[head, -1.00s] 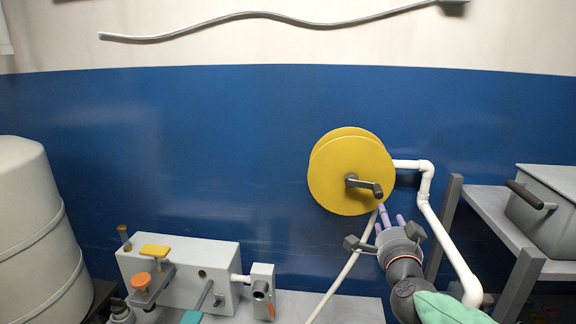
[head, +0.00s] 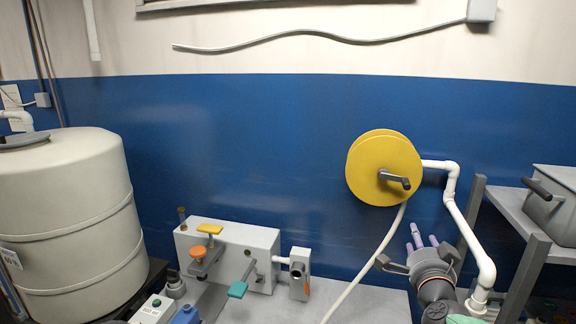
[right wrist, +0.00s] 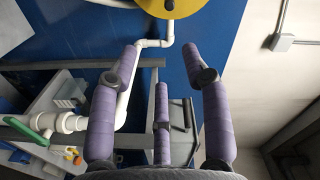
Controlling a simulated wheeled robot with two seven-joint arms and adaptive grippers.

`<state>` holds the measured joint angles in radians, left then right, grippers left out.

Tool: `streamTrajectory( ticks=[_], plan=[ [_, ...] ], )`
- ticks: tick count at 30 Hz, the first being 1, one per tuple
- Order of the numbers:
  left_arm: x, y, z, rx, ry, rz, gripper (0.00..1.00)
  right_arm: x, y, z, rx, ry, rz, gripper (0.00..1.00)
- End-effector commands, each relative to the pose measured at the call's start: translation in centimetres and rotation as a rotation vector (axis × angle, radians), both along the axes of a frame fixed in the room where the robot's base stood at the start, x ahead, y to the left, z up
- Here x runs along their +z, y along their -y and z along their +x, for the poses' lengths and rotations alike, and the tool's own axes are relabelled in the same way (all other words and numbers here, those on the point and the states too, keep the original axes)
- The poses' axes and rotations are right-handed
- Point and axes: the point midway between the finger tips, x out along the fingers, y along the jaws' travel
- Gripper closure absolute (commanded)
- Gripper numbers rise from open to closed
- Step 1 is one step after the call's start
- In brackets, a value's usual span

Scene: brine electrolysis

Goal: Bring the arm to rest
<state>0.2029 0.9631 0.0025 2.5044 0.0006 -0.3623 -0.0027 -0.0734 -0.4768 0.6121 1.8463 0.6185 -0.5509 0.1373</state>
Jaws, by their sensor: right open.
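My right gripper (head: 422,240) is at the lower right of the head view, with its purple fingers pointing up. In the right wrist view its fingers (right wrist: 162,80) are spread open with nothing between them. The fingers are below and right of the yellow hose reel (head: 384,168) and apart from it. The yellow reel also shows at the top of the right wrist view (right wrist: 172,6). My left gripper is in neither view.
A grey box with coloured levers (head: 230,250) sits on the bench. A large cream tank (head: 65,215) stands at left. A white pipe (head: 462,225) and a shelf frame (head: 525,275) are close right of my gripper. A green-handled valve (right wrist: 40,125) shows in the right wrist view.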

Motion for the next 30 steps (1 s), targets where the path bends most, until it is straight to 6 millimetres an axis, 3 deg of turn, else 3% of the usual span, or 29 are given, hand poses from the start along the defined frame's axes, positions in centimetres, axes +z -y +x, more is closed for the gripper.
streamTrajectory(
  ticks=[8, 14, 17, 23, 30],
  plan=[
    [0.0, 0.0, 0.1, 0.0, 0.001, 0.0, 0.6, -5.0, -1.4, 1.6, 0.042, -0.104, -0.049, 0.52],
    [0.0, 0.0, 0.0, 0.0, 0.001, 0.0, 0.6, -10.7, -2.9, 2.7, 0.096, -0.217, -0.099, 0.52],
    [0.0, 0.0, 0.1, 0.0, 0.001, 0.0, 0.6, -14.7, -4.0, 3.1, 0.135, -0.296, -0.131, 0.52],
    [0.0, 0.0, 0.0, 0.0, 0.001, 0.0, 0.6, -25.6, -6.8, 2.5, 0.258, -0.505, -0.204, 0.52],
    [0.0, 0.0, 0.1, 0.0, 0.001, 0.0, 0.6, -38.3, -10.1, -1.5, 0.434, -0.753, -0.265, 0.52]
  ],
)
